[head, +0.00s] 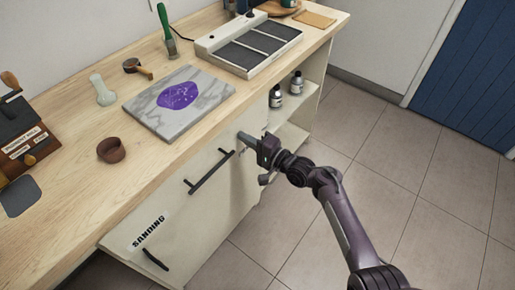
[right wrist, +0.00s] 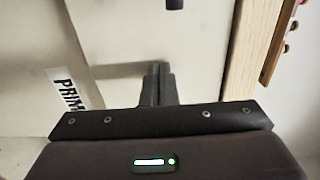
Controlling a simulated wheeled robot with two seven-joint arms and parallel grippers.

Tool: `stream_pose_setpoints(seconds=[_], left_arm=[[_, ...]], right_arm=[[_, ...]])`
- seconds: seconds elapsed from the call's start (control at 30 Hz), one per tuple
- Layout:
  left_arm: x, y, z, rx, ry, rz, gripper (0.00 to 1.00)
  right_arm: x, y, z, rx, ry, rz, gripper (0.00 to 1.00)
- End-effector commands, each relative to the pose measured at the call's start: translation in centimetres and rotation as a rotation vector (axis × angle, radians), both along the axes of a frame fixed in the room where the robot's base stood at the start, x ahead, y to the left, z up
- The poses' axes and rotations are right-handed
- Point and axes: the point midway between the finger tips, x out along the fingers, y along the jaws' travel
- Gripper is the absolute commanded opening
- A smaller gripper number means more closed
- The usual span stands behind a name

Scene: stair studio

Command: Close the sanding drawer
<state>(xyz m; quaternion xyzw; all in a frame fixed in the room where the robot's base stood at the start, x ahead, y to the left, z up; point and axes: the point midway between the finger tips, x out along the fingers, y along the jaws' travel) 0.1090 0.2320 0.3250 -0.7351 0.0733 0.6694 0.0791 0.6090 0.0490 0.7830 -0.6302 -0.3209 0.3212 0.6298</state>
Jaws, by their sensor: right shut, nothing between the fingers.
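The sanding drawer carries a white label reading SANDING (head: 149,231) and a black bar handle (head: 154,260). It is at the lower left of the pale cabinet front in the head view. I cannot tell how far out it stands. My right gripper (head: 247,139) is shut and empty, close to the cabinet front near its right end, well to the right of the sanding label. In the right wrist view its shut fingertips (right wrist: 160,72) are in front of a pale panel with a partly hidden label reading PRIM (right wrist: 70,88). Whether they touch it is unclear. My left gripper is out of view.
Another black bar handle (head: 210,172) is between the gripper and the sanding label. The wooden worktop (head: 62,128) holds a marble board (head: 205,88), a brown bowl (head: 111,150) and tools. Bottles (head: 276,97) stand on open shelves at the right. The tiled floor (head: 400,150) is clear.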

Motion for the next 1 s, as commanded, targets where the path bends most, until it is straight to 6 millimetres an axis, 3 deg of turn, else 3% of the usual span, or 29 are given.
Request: stream_pose_setpoints(seconds=[0.3, 1.0], left_arm=[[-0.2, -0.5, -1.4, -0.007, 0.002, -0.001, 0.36], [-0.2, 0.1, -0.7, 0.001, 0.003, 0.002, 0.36]], right_arm=[[1.6, 2.2, 0.0, 0.0, -0.001, 0.0, 0.0], [1.6, 2.3, 0.6, 0.004, -0.006, -0.002, 0.0]])
